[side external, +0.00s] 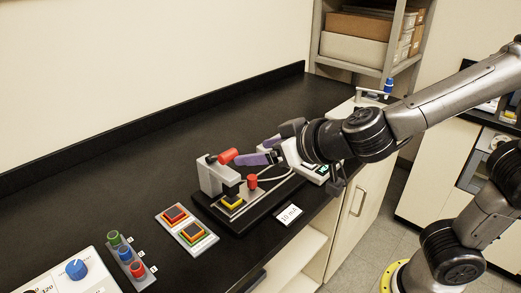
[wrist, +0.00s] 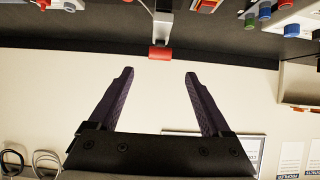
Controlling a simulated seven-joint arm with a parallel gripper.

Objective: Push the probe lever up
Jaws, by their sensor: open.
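The probe lever has a red cylindrical handle (side external: 227,156) at the top of the grey profiler stand (side external: 211,177). In the wrist view the red end (wrist: 160,54) shows on a grey arm (wrist: 163,25), just beyond the fingertips and centred between them. My gripper (side external: 251,151) has purple fingers, is open and empty, and is level with the handle, a little to its right. The fingers also show in the wrist view (wrist: 159,74), spread wide and apart from the handle.
A red knob (side external: 252,181) stands on the profiler's black base, below my fingers. A white cable runs behind it. Sample tiles (side external: 186,227) and a button block (side external: 128,256) lie to the left. A label card (side external: 289,213) sits at the counter's front edge.

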